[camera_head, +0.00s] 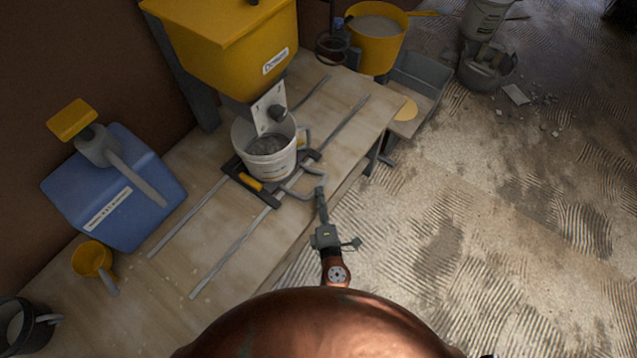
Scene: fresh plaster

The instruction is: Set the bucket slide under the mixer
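The bucket slide (231,166) is a dark carriage with a yellow catch, sitting across two metal rails on the wooden bench. A white bucket (262,163) stands upright on it, with grey material inside. The slide's grey loop handle (300,193) sticks out at the front right. The bucket is below the spout of a yellow hopper (232,60). My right gripper (321,194) is at the right end of the handle; its fingers look close together, but whether they grip the handle is unclear. My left gripper is out of view. Which unit is the mixer is not clear; a dark ring-shaped fixture (331,50) stands at the rails' far end.
A blue container (125,205) and a yellow scoop (92,260) are on the bench at left, with a dark bucket (30,325) nearer. A yellow tub (376,55) is at the far end. A grey bin (424,78) and rubble lie beyond the bench edge.

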